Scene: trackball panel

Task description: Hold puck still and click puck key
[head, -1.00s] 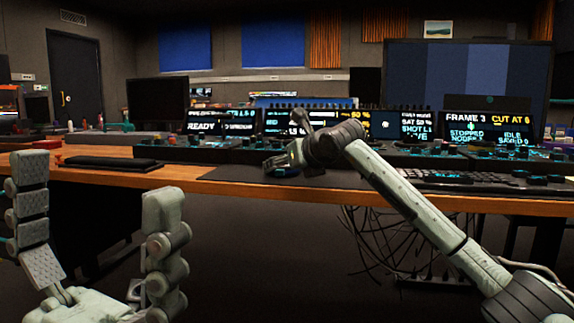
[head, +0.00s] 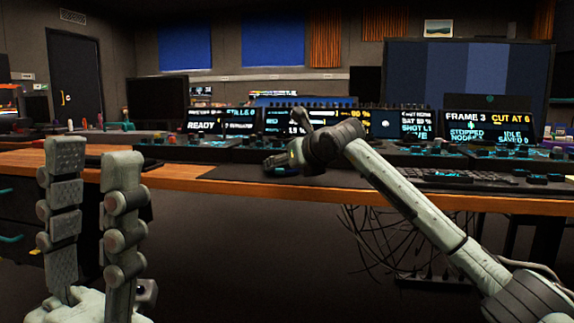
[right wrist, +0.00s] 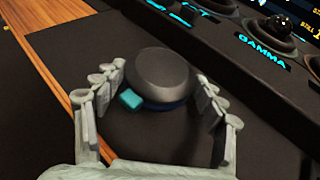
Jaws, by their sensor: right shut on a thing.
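The puck (right wrist: 160,75) is a dark grey round knob with a blue band around its base. It sits on a dark mat, and a small teal key (right wrist: 130,98) is at its lower left side in the right wrist view. My right gripper (right wrist: 160,88) is shut on the puck, one finger on each side of it. In the head view the right gripper (head: 285,160) is down at the desk and mostly hides the puck. My left gripper (head: 93,150) is empty, its two fingers upright with a gap between them, in front of the desk at the left.
A console (head: 410,155) with lit labels and trackballs runs along the back of the desk, and a GAMMA ball (right wrist: 280,27) is close to the puck. A keyboard (head: 445,176) lies to the right. The wooden desk edge (head: 220,187) is at the front.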

